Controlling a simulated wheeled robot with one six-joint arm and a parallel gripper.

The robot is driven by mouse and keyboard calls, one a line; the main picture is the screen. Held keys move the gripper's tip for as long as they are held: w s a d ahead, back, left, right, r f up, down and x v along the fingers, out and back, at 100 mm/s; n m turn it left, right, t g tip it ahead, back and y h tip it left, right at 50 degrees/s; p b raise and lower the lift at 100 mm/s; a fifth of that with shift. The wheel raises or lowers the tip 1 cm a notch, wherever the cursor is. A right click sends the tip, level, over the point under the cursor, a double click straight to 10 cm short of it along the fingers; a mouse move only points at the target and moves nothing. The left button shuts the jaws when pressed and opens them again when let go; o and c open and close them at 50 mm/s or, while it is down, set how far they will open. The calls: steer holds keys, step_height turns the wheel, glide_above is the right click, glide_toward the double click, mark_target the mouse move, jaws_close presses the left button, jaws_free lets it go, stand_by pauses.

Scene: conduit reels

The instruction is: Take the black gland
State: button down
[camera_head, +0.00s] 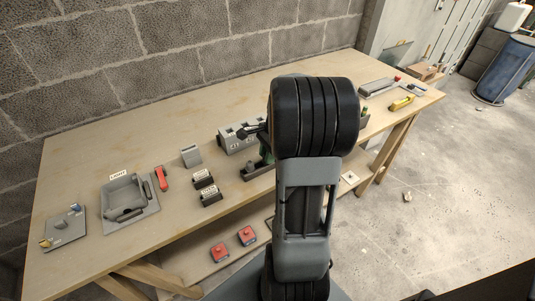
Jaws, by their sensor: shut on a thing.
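My arm rises through the middle of the head view and blocks part of the workbench. I cannot make out a black gland for certain. A grey tray (112,193) near the bench's left end, beside a "LIGHT" label, has a dark elongated piece at its front edge. Two small dark labelled blocks (211,196) stand near the front edge, left of the arm.
The wooden bench (80,160) runs along a block wall. A red tool (161,178) lies beside the tray. Red items (219,252) sit on the lower shelf. A yellow tool (401,103) lies at right.

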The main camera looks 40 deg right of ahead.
steer(key=shift+r+p, duration=1.1)
stand_by(0.5)
steer(key=shift+r+p, duration=0.95)
steer(key=shift+r, duration=0.05)
steer(key=shift+a, duration=0.1)
